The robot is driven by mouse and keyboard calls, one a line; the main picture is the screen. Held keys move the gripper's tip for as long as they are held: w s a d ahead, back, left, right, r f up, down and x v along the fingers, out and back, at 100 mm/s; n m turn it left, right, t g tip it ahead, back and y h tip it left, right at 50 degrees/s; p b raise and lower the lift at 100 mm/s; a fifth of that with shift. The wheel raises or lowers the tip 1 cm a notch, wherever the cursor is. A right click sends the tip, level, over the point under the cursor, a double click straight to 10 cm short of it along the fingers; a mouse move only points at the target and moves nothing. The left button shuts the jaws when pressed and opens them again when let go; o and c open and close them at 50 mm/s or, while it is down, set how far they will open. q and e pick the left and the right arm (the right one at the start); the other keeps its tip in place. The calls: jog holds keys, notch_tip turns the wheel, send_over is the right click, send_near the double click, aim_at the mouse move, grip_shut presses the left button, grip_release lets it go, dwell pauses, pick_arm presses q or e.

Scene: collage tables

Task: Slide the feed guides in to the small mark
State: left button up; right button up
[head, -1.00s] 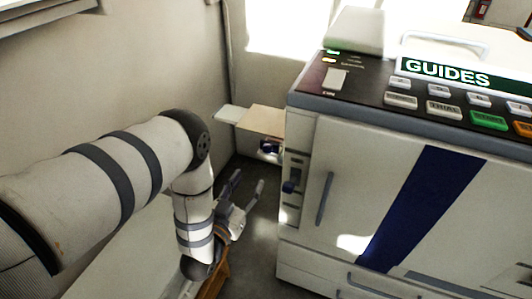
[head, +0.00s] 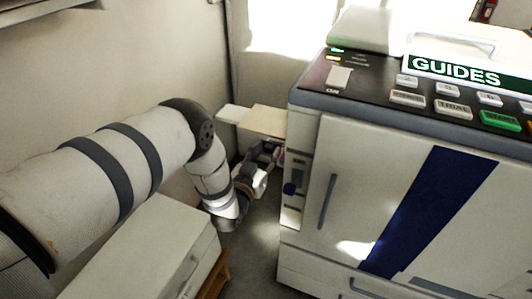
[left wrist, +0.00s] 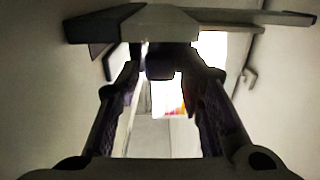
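The copier-like machine (head: 395,200) has a beige feed tray (head: 262,120) on its left side. In the left wrist view the tray's underside (left wrist: 160,25) crosses the top, and a dark block (left wrist: 160,64) hangs below it. My left gripper (head: 268,150) is just under the tray, close to the machine's side. In the left wrist view its fingers (left wrist: 162,80) stand open on either side of the dark block, with gaps visible. In the head view the block is mostly hidden by the fingers. I cannot make out the small mark or separate guides. My right gripper is not in view.
A green GUIDES sign (head: 455,70) stands on the machine's button panel. A blue stripe (head: 428,210) runs down its front doors. A pale box (head: 150,250) on a wooden stand is below my left arm. A wall is close on the left.

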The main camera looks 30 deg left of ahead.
aim_at(270, 146)
pick_arm(q)
grip_shut()
jog(key=shift+w+f, duration=0.15)
jog(key=w+b, duration=0.1)
jog(key=w, duration=0.1)
jog(key=w+b, duration=0.1)
jog(key=w, duration=0.2)
jog(key=shift+a+f+b, duration=0.15)
jog(key=shift+b, duration=0.2)
jog(key=shift+w, duration=0.2)
jog(key=shift+r, duration=0.2)
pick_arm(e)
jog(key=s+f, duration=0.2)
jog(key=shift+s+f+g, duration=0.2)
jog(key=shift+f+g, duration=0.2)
pick_arm(q)
jog(key=shift+o, duration=2.4)
grip_release()
jog(key=s, duration=1.2)
jog(key=shift+d, duration=0.35)
